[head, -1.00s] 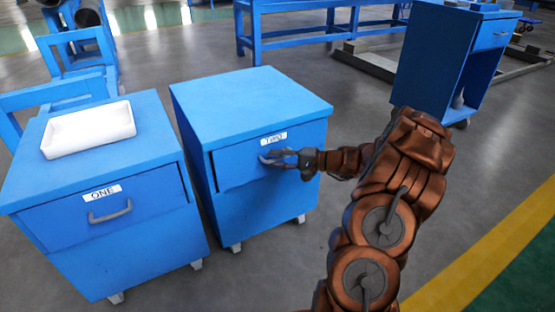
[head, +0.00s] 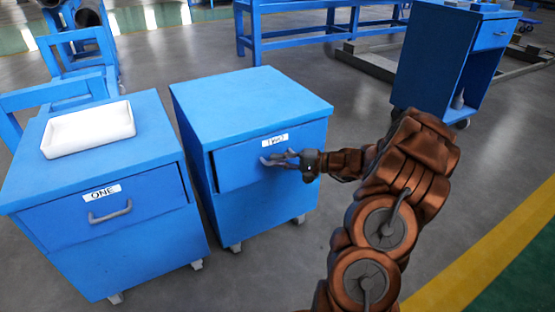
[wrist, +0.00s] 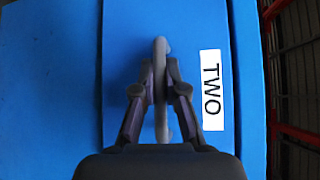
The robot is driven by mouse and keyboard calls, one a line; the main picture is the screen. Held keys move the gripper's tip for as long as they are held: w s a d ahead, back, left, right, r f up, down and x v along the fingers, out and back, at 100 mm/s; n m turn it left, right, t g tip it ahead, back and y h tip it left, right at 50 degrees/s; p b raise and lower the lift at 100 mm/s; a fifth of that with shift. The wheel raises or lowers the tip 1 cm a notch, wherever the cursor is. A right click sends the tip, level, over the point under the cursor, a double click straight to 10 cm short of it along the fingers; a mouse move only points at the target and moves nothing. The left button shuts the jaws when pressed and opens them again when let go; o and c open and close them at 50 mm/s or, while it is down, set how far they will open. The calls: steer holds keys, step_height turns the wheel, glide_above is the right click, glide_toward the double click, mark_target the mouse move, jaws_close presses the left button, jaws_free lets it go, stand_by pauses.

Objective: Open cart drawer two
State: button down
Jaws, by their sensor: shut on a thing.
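Cart two (head: 235,95) is a blue cabinet on casters in the middle of the head view, with a label reading TWO on its drawer front (head: 237,170). The label also shows in the wrist view (wrist: 211,90). My gripper (head: 285,159) is at the drawer handle (head: 268,161). In the wrist view my gripper (wrist: 160,82) has a finger on each side of the grey bar handle (wrist: 161,50) and is shut on it. The drawer front looks slightly out from the cart body. The drawer's inside is not visible.
Cart one (head: 150,150) stands close on the left, with a white tray (head: 90,130) on top. Another blue cart (head: 435,60) stands at the back right. A blue bench (head: 320,28) is behind. Grey floor in front of cart two is clear.

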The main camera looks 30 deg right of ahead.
steer(key=s+a+p, duration=0.1)
steer(key=s+a, duration=0.1)
steer(key=s, duration=2.2)
steer(key=shift+s+p, duration=0.3)
steer(key=shift+s, duration=0.05)
steer(key=c, duration=1.2)
jaws_free()
steer(key=shift+s, duration=0.1)
steer(key=v, duration=1.1)
steer(key=shift+s+d, duration=0.2)
steer(key=shift+s, duration=0.15)
